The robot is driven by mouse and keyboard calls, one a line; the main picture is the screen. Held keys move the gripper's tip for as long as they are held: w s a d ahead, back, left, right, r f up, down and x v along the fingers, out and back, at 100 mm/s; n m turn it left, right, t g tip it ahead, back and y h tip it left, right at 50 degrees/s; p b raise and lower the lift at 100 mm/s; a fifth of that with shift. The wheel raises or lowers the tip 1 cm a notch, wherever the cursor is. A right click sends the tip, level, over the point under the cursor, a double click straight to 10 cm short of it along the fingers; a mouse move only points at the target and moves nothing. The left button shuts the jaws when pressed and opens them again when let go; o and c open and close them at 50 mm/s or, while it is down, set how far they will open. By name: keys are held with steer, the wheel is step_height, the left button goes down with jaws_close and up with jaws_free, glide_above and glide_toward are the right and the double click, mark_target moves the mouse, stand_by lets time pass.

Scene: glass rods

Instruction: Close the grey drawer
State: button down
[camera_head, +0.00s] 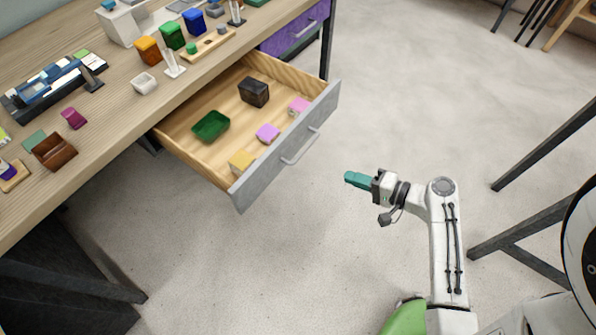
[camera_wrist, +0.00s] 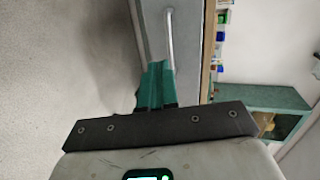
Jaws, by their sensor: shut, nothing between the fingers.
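The grey drawer (camera_head: 258,170) is pulled well out from under the wooden desk. Its grey front carries a long metal handle (camera_head: 300,147). Inside lie a dark box, a green tray, two pink blocks and a yellow block. My gripper (camera_head: 350,178) is shut and empty, out in front of the drawer front and to its right in the head view, apart from it. In the wrist view my teal fingers (camera_wrist: 157,72) point toward the grey front (camera_wrist: 188,60) and the handle (camera_wrist: 170,38).
The desk (camera_head: 115,110) holds several blocks, boxes and holders. A shut purple drawer (camera_head: 292,30) sits beyond the grey one, by a dark desk leg (camera_head: 326,45). Dark metal legs (camera_head: 545,145) stand at the right. The floor between my gripper and the drawer is clear.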

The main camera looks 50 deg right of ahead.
steer(key=w+f+m+t+h+p, duration=0.1)
steer(key=w+f, duration=0.1)
steer(key=w, duration=1.1)
steer(key=shift+w+d+f+p, duration=0.2)
steer(key=shift+p, duration=0.2)
